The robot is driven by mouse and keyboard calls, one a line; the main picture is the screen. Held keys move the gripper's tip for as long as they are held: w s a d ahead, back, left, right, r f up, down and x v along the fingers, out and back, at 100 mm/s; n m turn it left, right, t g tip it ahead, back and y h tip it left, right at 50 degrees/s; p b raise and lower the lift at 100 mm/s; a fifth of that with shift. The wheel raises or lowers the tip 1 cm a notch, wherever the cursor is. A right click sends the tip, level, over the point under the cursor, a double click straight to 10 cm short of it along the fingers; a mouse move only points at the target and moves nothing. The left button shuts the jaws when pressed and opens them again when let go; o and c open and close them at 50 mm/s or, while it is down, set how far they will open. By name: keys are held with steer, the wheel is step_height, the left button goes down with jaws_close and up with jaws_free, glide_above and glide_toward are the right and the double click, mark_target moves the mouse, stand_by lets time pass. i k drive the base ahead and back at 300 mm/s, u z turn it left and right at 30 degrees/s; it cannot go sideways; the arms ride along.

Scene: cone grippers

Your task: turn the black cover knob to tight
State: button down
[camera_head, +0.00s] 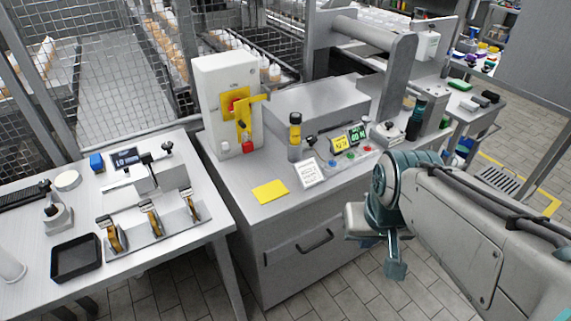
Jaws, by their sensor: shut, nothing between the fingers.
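Several small black knobs are in view, and I cannot tell which is the cover knob. One black knob (311,140) stands by the front of the grey machine (318,106) on the middle bench. Another black knob (168,146) tops the fixture on the left table. A third black knob (242,125) is on the yellow handle of the white box. No tight marking is readable. My gripper (395,270) hangs in front of the middle bench, right of its drawer handle, apart from all the knobs. It looks shut and empty, though its fingers are small in the view.
The white box (225,95) with the yellow handle stands at the bench's left end. A yellow note (270,191) lies at the front. A black tray (76,258) sits on the left table.

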mark_target(312, 140)
steer(key=k, duration=0.5)
steer(key=z, duration=0.35)
steer(key=i, duration=1.45)
steer(key=u, duration=0.75)
